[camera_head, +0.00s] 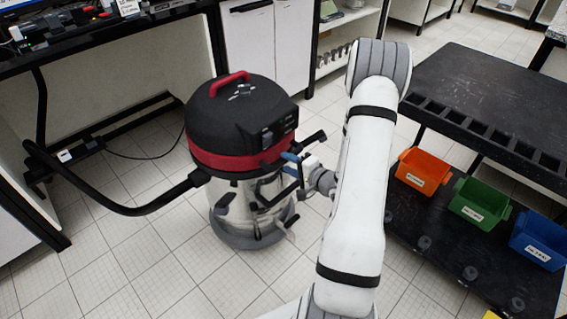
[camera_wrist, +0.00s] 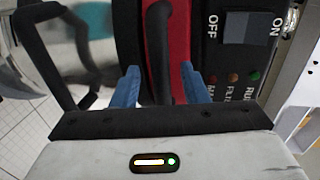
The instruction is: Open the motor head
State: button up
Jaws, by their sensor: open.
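The vacuum's motor head (camera_head: 235,115) is a black dome with a red band, seated on a shiny steel drum (camera_head: 235,205). It has a red carry handle (camera_head: 229,83) on top. In the wrist view its red band (camera_wrist: 179,50) and black switch panel (camera_wrist: 240,60), marked OFF and ON, are close up. My gripper (camera_wrist: 158,85) is at the vacuum's right front side, with two blue fingers apart. A curved black bar (camera_wrist: 158,45), seemingly a latch lever, lies between the fingers in front of the band; contact is unclear.
A black hose (camera_head: 130,210) curves from the vacuum's left side. A dark bench (camera_head: 120,35) stands behind left. A black cart (camera_head: 490,100) with orange (camera_head: 422,170), green (camera_head: 480,202) and blue bins (camera_head: 540,238) stands right. Tiled floor in front is clear.

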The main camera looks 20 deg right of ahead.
aim_at(286, 162)
jog(key=shift+x, duration=1.55)
jog(key=shift+c, duration=0.3)
grip_shut()
